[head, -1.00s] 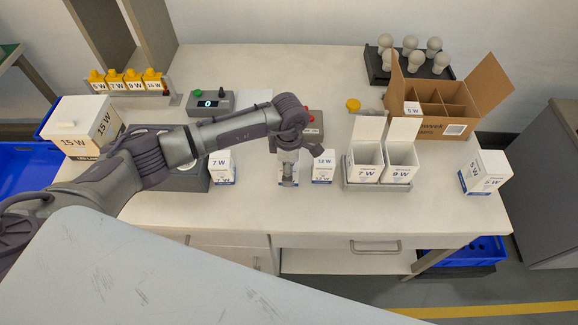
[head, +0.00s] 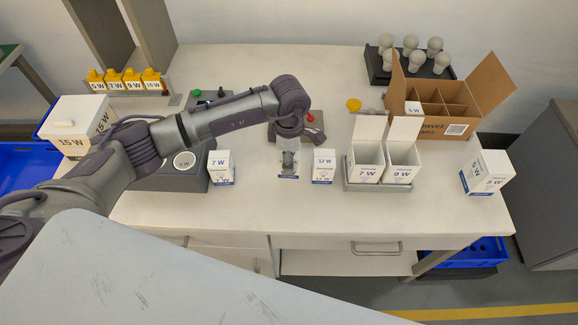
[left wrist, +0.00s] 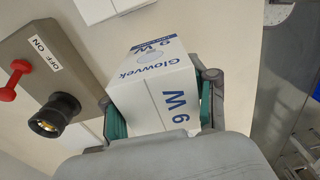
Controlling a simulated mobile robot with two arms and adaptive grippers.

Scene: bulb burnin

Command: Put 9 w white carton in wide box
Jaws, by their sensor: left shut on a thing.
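The white 9 W carton (left wrist: 155,85) with blue print sits between the green-padded fingers of my left gripper (left wrist: 160,108) in the left wrist view. The gripper is shut on it. In the head view my left gripper (head: 288,150) points down over the table's middle and hides most of this carton; its lower part (head: 288,174) shows at table level. I cannot tell whether it touches the table. The wide brown box (head: 425,128) stands open at the back right, with dividers and a 5 W carton (head: 412,107) in its front left compartment. My right gripper is not in view.
A 7 W carton (head: 221,168) and a 12 W carton (head: 323,166) flank the gripper. Open 7 W (head: 365,172) and 9 W (head: 401,173) boxes stand in a grey tray before the brown box. Two 5 W cartons (head: 486,172) stand right. A red-switch device (left wrist: 45,85) is close by.

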